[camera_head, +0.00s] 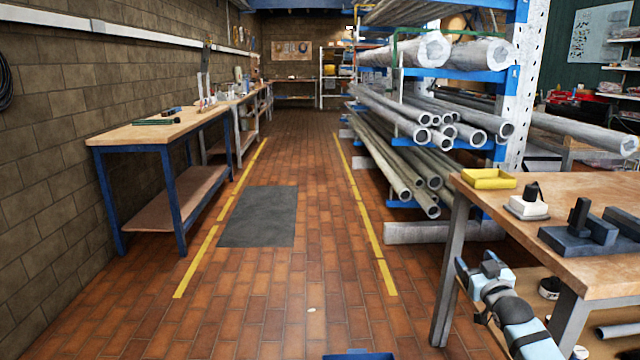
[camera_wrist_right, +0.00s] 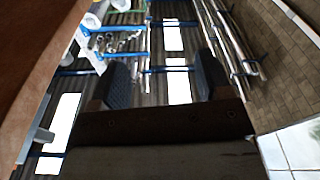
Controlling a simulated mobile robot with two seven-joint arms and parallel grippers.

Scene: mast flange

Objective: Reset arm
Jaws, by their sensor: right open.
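My right arm comes in at the lower right of the head view, beside the front left leg of the wooden workbench (camera_head: 590,272). Its gripper (camera_head: 476,266) is below the level of the bench top, over the brick floor. In the right wrist view the two dark fingers of the right gripper (camera_wrist_right: 163,82) stand wide apart. Nothing is held between them; shelving and bright windows or lights show behind. My left arm and gripper are in neither view.
The workbench carries a yellow tray (camera_head: 488,179), a white device (camera_head: 527,205) and a dark vise-like block (camera_head: 590,232). A blue rack with metal pipes (camera_head: 430,140) stands behind. Another bench (camera_head: 160,130) lines the left wall. The aisle with a grey mat (camera_head: 260,216) is clear.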

